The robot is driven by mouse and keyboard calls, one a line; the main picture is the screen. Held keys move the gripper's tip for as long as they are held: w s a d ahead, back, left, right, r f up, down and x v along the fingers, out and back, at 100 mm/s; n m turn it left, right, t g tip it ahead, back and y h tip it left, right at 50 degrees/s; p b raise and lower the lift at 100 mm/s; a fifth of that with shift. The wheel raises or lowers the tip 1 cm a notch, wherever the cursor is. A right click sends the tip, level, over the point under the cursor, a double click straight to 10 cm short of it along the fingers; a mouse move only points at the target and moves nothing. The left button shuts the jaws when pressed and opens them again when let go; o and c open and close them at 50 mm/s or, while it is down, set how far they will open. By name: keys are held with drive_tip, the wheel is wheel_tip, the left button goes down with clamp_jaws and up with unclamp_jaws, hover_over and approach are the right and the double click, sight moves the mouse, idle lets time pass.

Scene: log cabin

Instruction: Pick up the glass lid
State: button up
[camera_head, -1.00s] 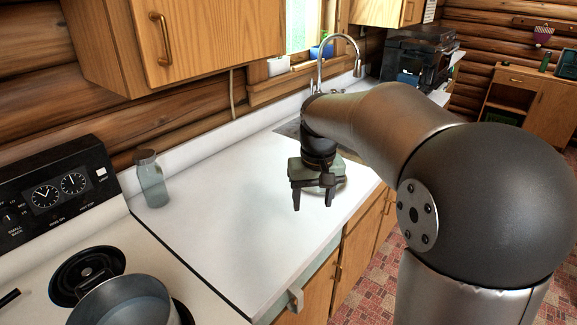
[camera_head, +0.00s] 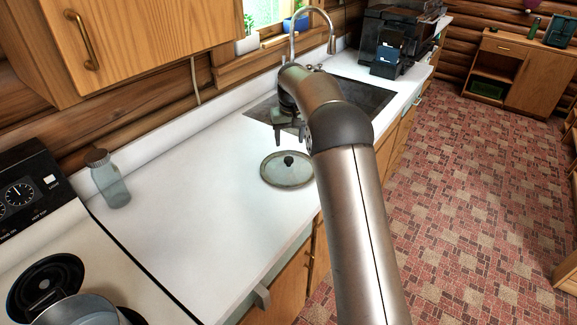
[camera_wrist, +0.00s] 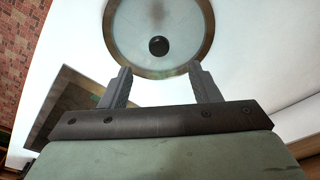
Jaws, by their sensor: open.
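The glass lid (camera_head: 283,170) lies flat on the white counter, round and clear with a dark knob (camera_head: 288,160) at its middle. My gripper (camera_head: 288,138) is above the counter beyond the lid, near the sink, partly hidden by my arm in the head view. In the wrist view the lid (camera_wrist: 160,62) shows at the top, its knob (camera_wrist: 158,46) ahead of and roughly between my open fingers (camera_wrist: 160,80). Nothing is between the fingers, and they look apart from the knob.
The sink (camera_head: 365,97) with a tall faucet (camera_head: 312,30) is behind the gripper. A glass jar (camera_head: 109,180) stands at the left by the wall. A pot (camera_head: 80,312) sits on the stove. The counter (camera_head: 200,190) between jar and lid is clear.

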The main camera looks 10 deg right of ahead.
sight(289, 158)
drive_tip(key=shift+w+f+p, duration=0.3)
drive_tip(key=shift+f+p, duration=0.2)
drive_tip(key=shift+f, duration=0.95)
drive_tip(key=shift+w+f+p, duration=0.25)
drive_tip(key=shift+f+p, duration=0.2)
drive_tip(key=shift+f, duration=0.95)
drive_tip(key=shift+w+f+p, duration=0.3)
drive_tip(key=shift+f+p, duration=0.2)
drive_tip(key=shift+f, duration=0.95)
drive_tip(key=c, duration=1.2)
clamp_jaws()
drive_tip(key=shift+r, duration=0.1)
